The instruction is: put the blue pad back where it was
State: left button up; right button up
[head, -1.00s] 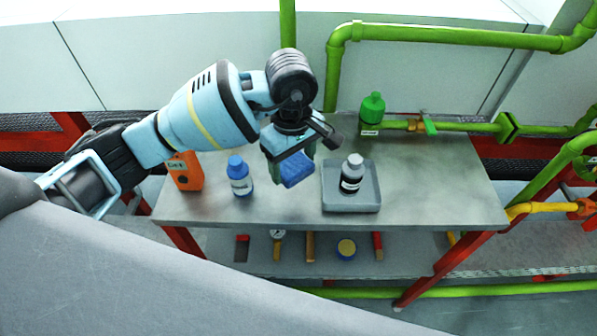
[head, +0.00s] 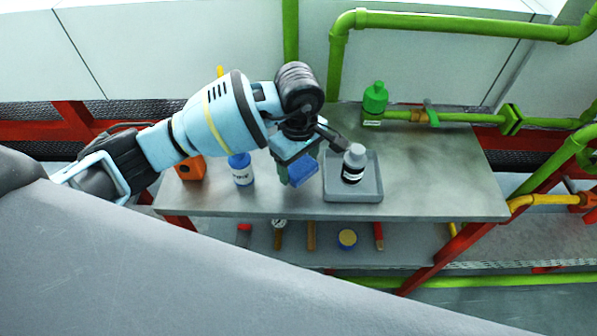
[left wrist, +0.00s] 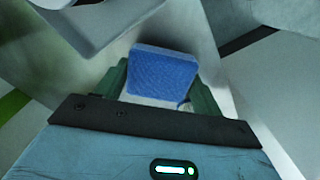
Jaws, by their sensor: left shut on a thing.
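My left gripper (head: 297,171) is shut on the blue pad (head: 303,173), a small blue block with a pale side. In the left wrist view the pad (left wrist: 163,72) sits between the two green fingers. In the head view the pad is over the table (head: 440,190), between the blue-labelled bottle and the grey tray. I cannot tell how high above the table it is. My right gripper does not show.
A white bottle with a blue cap (head: 241,168) and an orange container (head: 190,168) stand left. A green bottle (head: 374,101) stands at the back. The table's right side is clear.

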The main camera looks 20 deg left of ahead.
aim_at(298, 174)
pick_arm(q)
jog(key=shift+f, duration=1.8)
jog(key=shift+f, duration=0.15)
jog(key=o, duration=0.9)
jog(key=shift+o, duration=0.2)
notch_tip(298, 174, up, 12)
jog(key=shift+r, duration=0.15)
